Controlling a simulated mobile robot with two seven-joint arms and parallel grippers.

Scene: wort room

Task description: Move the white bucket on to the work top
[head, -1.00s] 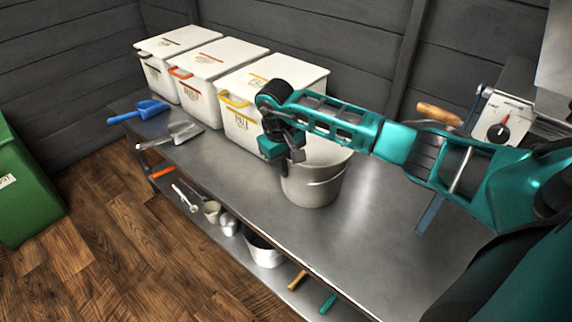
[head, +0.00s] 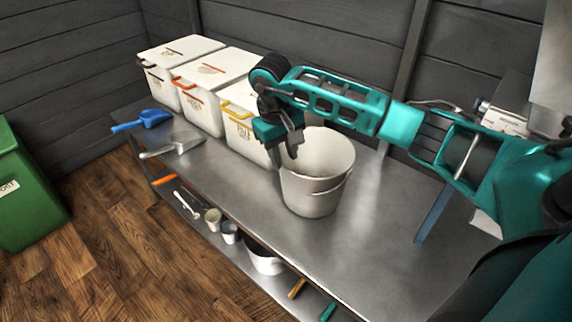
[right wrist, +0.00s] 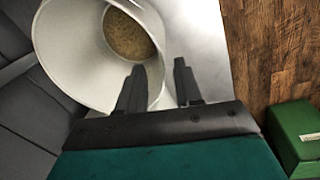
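The white bucket (head: 313,191) stands upright on the grey metal work top (head: 375,240), right of the white bins. The right wrist view looks into the bucket (right wrist: 75,45), where brown grainy stuff (right wrist: 128,36) lies at the bottom. My right gripper (head: 293,148) is at the bucket's left rim. One finger overlaps the bucket's mouth and the other shows outside the rim; I cannot tell if either touches. My left gripper is out of view.
Several lidded white bins (head: 210,75) line the back wall. A blue scoop (head: 143,121) and a metal scoop (head: 172,146) lie at the left end. A lower shelf holds a pot (head: 265,262), cups and tools. A green bin (head: 25,185) stands on the floor.

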